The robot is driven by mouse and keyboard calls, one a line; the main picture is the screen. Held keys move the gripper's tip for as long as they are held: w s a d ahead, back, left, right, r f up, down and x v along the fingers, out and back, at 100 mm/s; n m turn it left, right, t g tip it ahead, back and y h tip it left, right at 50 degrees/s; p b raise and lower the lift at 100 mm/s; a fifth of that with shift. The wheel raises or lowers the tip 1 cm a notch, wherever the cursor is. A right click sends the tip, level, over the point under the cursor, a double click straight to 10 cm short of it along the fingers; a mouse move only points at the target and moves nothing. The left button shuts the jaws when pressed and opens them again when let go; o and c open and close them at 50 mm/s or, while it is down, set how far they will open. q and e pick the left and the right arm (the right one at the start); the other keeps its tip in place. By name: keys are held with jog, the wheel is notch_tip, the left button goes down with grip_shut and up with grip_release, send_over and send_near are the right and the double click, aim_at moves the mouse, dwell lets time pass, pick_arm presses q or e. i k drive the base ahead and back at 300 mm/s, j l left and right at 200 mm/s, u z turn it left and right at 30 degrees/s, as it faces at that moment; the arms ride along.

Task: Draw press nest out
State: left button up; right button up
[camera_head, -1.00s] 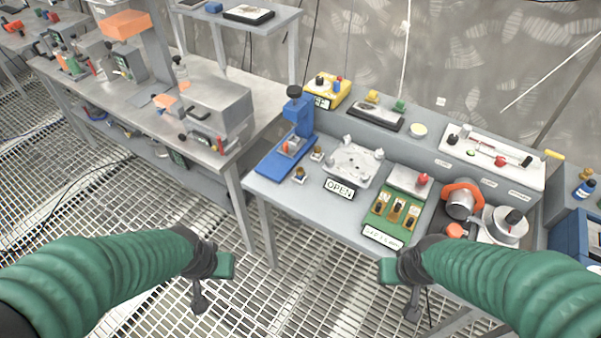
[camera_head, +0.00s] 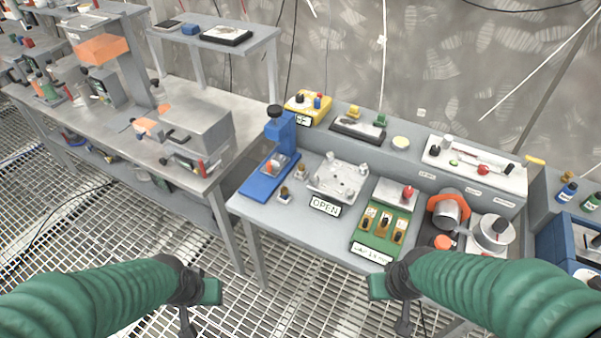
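The blue press (camera_head: 281,132) stands upright at the left end of the grey bench, with a black knob on top. A small nest (camera_head: 278,163) with an orange-red part sits on its blue base, under the press head. Its exact shape is too small to tell. My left gripper (camera_head: 210,291) hangs over the floor grating in front of the bench, well below and left of the press. My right gripper (camera_head: 380,287) is at the bench's front edge, below the green board. Neither appears to hold anything. Their finger gaps cannot be made out.
Right of the press are a pale fixture plate (camera_head: 338,180), an OPEN sign (camera_head: 325,206), a green board (camera_head: 380,229) and an orange-ringed cylinder (camera_head: 447,209). A yellow box (camera_head: 307,107) stands on the back ledge. Another steel bench (camera_head: 130,130) is at left.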

aim_at(277, 163)
jog(key=i+j+z, duration=0.15)
jog(key=i+z, duration=0.3)
jog(key=i+j+z, duration=0.25)
jog(key=i+z, duration=0.15)
